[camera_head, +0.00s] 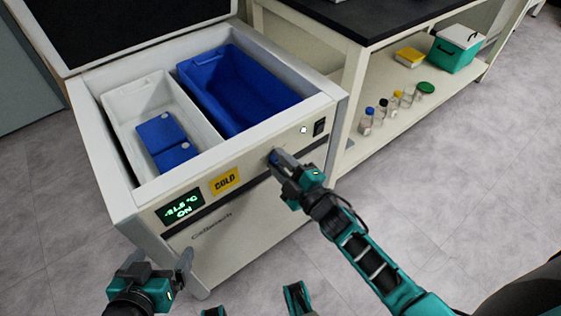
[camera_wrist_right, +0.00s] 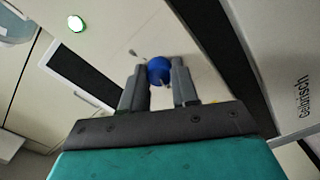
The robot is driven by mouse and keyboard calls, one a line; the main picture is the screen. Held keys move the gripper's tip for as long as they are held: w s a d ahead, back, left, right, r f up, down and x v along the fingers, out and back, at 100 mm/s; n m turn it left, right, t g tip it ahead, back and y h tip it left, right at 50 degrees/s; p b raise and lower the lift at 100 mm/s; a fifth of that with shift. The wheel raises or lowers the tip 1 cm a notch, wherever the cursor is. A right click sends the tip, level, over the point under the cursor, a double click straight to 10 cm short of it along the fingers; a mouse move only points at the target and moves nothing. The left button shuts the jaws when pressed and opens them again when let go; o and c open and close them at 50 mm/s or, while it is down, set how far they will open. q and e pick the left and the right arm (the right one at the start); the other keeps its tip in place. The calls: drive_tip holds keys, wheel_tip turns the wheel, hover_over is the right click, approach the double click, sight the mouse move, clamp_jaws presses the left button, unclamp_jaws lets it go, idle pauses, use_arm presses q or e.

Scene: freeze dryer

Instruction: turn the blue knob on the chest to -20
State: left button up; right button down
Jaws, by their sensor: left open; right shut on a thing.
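The white chest (camera_head: 262,222) stands with its lid open, and its front panel faces me. The green display (camera_head: 181,208) on that panel seems to read -21.5 °C and ON, though the first characters are hard to make out. The blue knob (camera_wrist_right: 159,70) sits between the fingers of my right gripper (camera_wrist_right: 160,84), which is shut on it. In the head view my right gripper (camera_head: 279,160) is at the front panel and covers most of the knob. My left gripper (camera_head: 158,262) is open and empty, low in front of the chest's left corner.
Inside the chest are a white bin (camera_head: 122,103) with blue boxes (camera_head: 160,131) and a blue bin (camera_head: 238,90). A yellow COLD label (camera_head: 225,181) and a black switch (camera_head: 319,127) are on the panel. A shelved bench (camera_head: 375,50) with bottles stands at right.

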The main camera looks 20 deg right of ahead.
idle(0.3)
drive_tip(key=c, duration=0.8)
unclamp_jaws()
drive_tip(key=shift+c, duration=0.2)
drive_tip(key=shift+s, duration=0.1)
drive_tip(key=p+v, duration=0.2)
drive_tip(key=v, duration=1)
drive_tip(key=shift+s+d, duration=0.2)
drive_tip(key=shift+s, duration=0.15)
